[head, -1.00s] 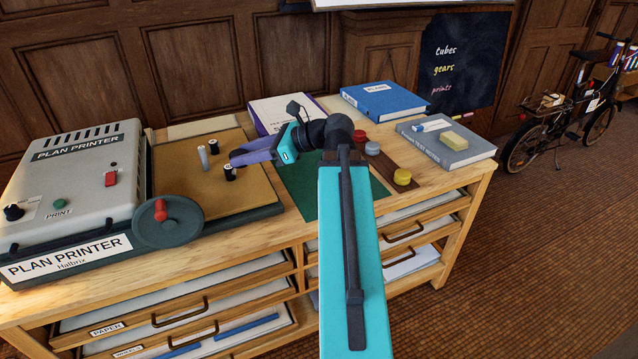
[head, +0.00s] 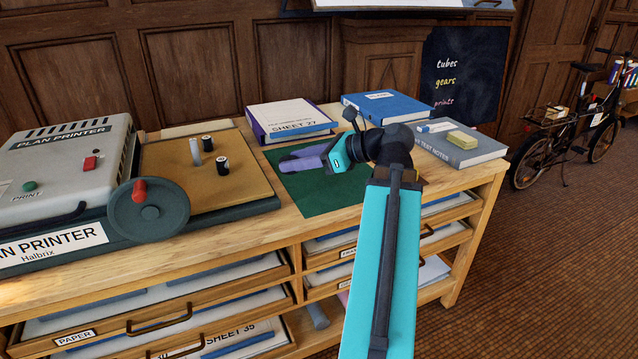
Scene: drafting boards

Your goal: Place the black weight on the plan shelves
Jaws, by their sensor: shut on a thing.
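Two small black cylinders with pale tops, which look like black weights, stand upright on the tan bed of the plan printer: one at the back (head: 208,146) and one nearer (head: 222,166). My gripper (head: 284,160), with purple fingers, is over the green mat (head: 305,200), to the right of both cylinders and apart from them.
A grey cylinder (head: 195,153) stands beside the black ones. The plan printer (head: 62,165), with its crank wheel (head: 150,214), fills the left. Behind are the Sheet 27 stack (head: 291,120) and a blue book (head: 388,107). A grey book (head: 462,147) with a yellow block lies at right.

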